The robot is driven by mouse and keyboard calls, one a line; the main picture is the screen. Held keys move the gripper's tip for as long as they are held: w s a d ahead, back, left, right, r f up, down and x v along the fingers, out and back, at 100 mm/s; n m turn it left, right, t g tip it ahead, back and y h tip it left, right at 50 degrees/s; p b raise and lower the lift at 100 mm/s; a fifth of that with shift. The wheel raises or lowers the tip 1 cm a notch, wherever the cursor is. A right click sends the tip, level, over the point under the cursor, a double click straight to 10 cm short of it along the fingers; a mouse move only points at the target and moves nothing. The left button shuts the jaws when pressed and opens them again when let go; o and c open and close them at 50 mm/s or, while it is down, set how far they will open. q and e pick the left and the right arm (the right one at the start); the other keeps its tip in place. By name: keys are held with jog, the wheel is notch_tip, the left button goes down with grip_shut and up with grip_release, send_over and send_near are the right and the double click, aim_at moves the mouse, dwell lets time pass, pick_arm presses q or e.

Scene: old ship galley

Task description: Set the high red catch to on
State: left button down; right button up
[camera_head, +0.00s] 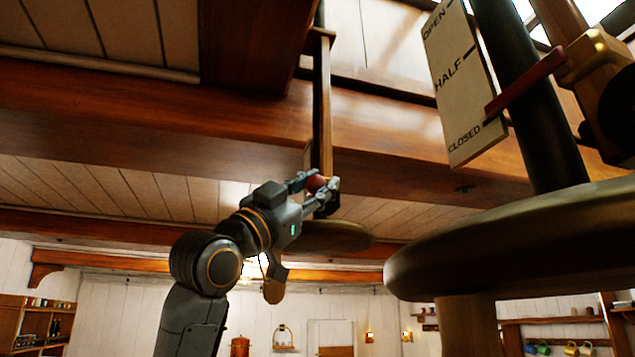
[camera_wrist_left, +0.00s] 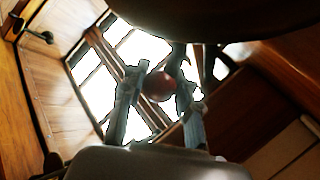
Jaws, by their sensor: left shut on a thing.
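A round red knob (camera_head: 316,184), which looks like the red catch, is high up by the lower end of an upright wooden post (camera_head: 322,100). My left gripper (camera_head: 319,187) reaches up from below and is shut on the red knob. In the left wrist view the red knob (camera_wrist_left: 159,86) sits between the two fingers of the gripper (camera_wrist_left: 158,92). What the knob is mounted on is mostly hidden by the fingers. No on or off marking shows by it. My right gripper is not in view.
A dark column with a red pointer (camera_head: 525,82) and an OPEN/HALF/CLOSED plate (camera_head: 462,85) stands at right; the pointer is near CLOSED. A large round wooden rim (camera_head: 520,240) is below. A heavy beam (camera_head: 130,120) crosses overhead. Shelves (camera_head: 35,320) are far left.

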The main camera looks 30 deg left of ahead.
pick_arm(q)
jog(key=shift+d+f+m+h, duration=0.1)
jog(key=shift+f+m+h, duration=0.25)
jog(key=shift+m+h, duration=0.6)
jog(key=shift+f+m+g, duration=0.1)
jog(key=shift+m+g, duration=0.15)
jog(key=shift+g, duration=0.05)
jog(key=c, duration=1.2)
grip_release()
jog(key=shift+o, duration=1.3)
jog(key=shift+s, duration=0.1)
jog(key=shift+s+h, duration=0.1)
jog(key=shift+h, duration=0.15)
jog(key=shift+s+a+f, duration=0.2)
jog(key=v, duration=1.1)
jog(key=shift+s+f, duration=0.1)
